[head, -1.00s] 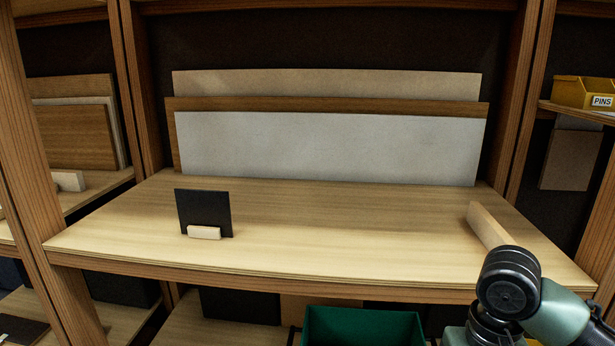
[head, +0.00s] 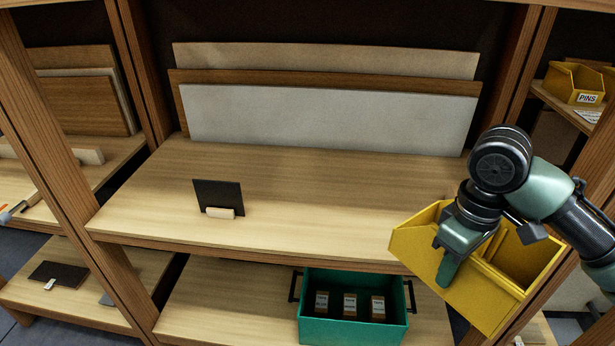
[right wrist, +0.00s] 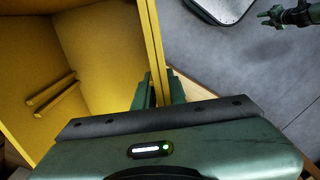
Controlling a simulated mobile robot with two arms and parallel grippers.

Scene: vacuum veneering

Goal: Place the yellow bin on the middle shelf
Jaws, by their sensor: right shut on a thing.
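The yellow bin (head: 490,300) hangs tilted in front of the right end of the middle shelf (head: 320,190) in the head view. My right gripper (head: 446,268) is shut on the bin's wall. In the right wrist view the yellow bin (right wrist: 95,50) fills the left side, its wall between the fingers (right wrist: 158,92). The bin's inside looks empty where it shows. The bin and my arm hide the shelf's right front corner. My left gripper (right wrist: 268,17) appears small at the top right of the right wrist view; its jaw opening is unclear.
A black plate in a wooden holder (head: 220,200) stands left on the middle shelf. Long panels (head: 330,118) lean at its back. The middle and right are largely clear. A green bin (head: 352,332) sits below; a yellow PINS bin (head: 574,85) stands right. Wooden posts (head: 130,260) flank the shelf.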

